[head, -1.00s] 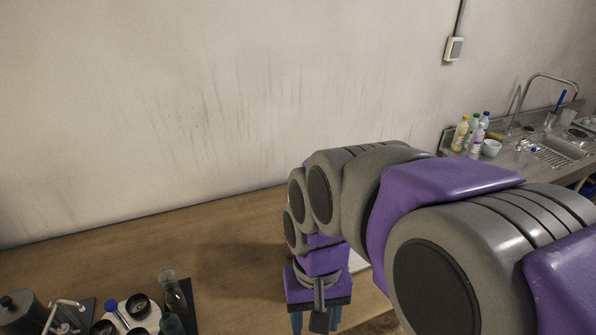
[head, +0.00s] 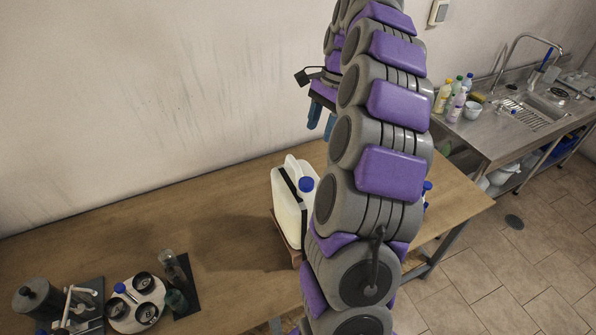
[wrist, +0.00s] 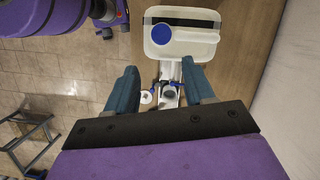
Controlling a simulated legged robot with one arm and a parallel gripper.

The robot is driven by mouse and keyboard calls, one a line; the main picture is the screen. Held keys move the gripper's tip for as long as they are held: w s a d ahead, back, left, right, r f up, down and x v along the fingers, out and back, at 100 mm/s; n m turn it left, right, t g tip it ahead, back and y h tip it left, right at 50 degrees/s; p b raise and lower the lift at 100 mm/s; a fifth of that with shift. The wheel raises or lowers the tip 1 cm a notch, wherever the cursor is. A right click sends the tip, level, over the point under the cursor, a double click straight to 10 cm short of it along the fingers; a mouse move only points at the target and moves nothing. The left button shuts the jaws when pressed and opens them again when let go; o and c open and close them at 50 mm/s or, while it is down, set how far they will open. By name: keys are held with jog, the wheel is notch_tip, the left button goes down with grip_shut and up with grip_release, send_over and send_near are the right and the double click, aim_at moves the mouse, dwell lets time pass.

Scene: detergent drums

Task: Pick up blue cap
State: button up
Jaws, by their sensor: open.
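A white canister (head: 290,215) with a dark band stands on the wooden table, partly hidden by my arm. Its blue cap (head: 307,184) is on top, at the right side. In the wrist view the canister (wrist: 206,42) lies beyond the fingertips, with the round blue cap (wrist: 161,34) facing the camera. My gripper (head: 321,118) is raised above and behind the canister in the head view. It also shows in the wrist view (wrist: 160,68), open, with nothing held between its blue fingers. Smaller blue-and-white items (wrist: 168,94) appear between the fingers, farther off.
A white round tray (head: 130,312) with black cups, a clear bottle (head: 172,268) and a dark grey canister (head: 35,300) stand at the table's left. The sink counter (head: 490,130) with bottles is at right. The table's middle is mostly clear.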

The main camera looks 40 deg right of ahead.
jog(key=p, duration=0.2)
send_over(307, 181)
jog(key=d, duration=0.2)
notch_tip(307, 181, down, 11)
jog(key=shift+s+a, duration=0.1)
jog(key=shift+a, duration=0.05)
jog(key=shift+a+f, duration=0.65)
jog(key=shift+f, duration=0.2)
jog(key=x, duration=0.1)
jog(key=p+x, duration=0.1)
jog(key=x, duration=0.1)
jog(key=shift+d+f, duration=0.15)
jog(key=shift+f, duration=0.35)
jog(key=shift+d, duration=0.3)
jog(key=shift+a, duration=0.15)
jog(key=c, duration=0.7)
jog(key=shift+o, duration=0.2)
